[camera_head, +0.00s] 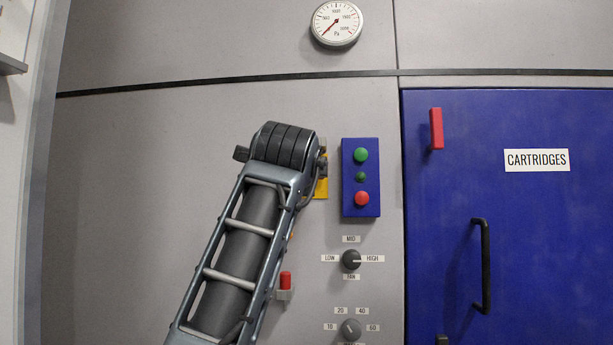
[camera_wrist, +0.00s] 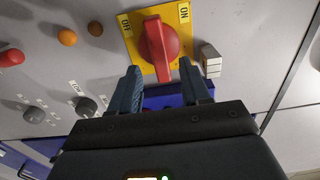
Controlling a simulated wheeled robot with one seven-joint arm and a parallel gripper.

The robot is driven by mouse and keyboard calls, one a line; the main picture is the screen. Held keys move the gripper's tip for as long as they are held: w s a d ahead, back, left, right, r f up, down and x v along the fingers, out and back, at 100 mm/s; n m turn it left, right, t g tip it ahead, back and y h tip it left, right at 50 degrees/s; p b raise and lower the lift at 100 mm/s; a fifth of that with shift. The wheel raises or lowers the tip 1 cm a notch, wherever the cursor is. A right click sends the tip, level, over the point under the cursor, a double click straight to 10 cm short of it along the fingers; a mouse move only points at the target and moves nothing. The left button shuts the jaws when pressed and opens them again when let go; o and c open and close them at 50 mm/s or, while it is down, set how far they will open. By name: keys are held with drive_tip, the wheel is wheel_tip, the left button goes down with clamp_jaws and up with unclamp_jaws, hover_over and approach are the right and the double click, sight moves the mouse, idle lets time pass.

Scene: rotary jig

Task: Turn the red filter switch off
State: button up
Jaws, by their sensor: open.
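The red rotary switch (camera_wrist: 160,42) sits on a yellow plate (camera_wrist: 138,48) in the wrist view, with OFF at the plate's upper left and ON at its upper right. Its long grip runs nearly upright in the picture, its upper end between the two words. My gripper (camera_wrist: 160,68) is open, its two blue fingers left and right of the grip's lower end. I cannot tell whether they touch it. In the head view my arm hides the switch, and only an edge of the yellow plate (camera_head: 321,188) shows.
A blue button box (camera_head: 347,178) is right of the plate in the head view. Below are a fan knob (camera_head: 351,259), a lower dial (camera_head: 351,328) and a small red-tipped switch (camera_head: 286,281). A blue cartridge door (camera_head: 545,230) has a black handle (camera_head: 485,265). A gauge (camera_head: 336,23) is above.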

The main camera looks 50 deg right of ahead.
drive_tip(key=shift+v, duration=2)
drive_tip(key=w+a+f+n+t+y+p, duration=0.1)
drive_tip(key=a+f+n+t, duration=0.2)
drive_tip(key=f+n, duration=0.45)
drive_tip(key=w+a+f+n+t+y+p, duration=0.1)
drive_tip(key=a+f+n+t, duration=0.2)
drive_tip(key=f+n, duration=0.4)
drive_tip(key=s+a+f+n+t+y+p, duration=0.1)
drive_tip(key=s+a+f+n+y, duration=0.3)
drive_tip(key=f, duration=0.5)
drive_tip(key=s+a+f+n+t+y+p, duration=0.15)
drive_tip(key=s+f+n+y, duration=0.25)
drive_tip(key=s+f+n, duration=0.45)
drive_tip(key=s+a+f+n+g+y+p, duration=0.1)
drive_tip(key=s+a+f+y, duration=0.1)
drive_tip(key=s+f, duration=0.4)
drive_tip(key=s+a+f+g+y+p, duration=0.1)
drive_tip(key=s+a+f+g+y, duration=0.2)
drive_tip(key=s, duration=0.6)
drive_tip(key=s+a, duration=0.1)
drive_tip(key=s, duration=0.6)
drive_tip(key=s+a+p, duration=0.1)
drive_tip(key=s+a, duration=0.1)
drive_tip(key=s, duration=0.6)
drive_tip(key=shift+s+a+r+n+g+h+p, duration=0.25)
drive_tip(key=shift+s+r+n+g+h+p, duration=0.05)
drive_tip(key=shift+s+r+g+h, duration=0.1)
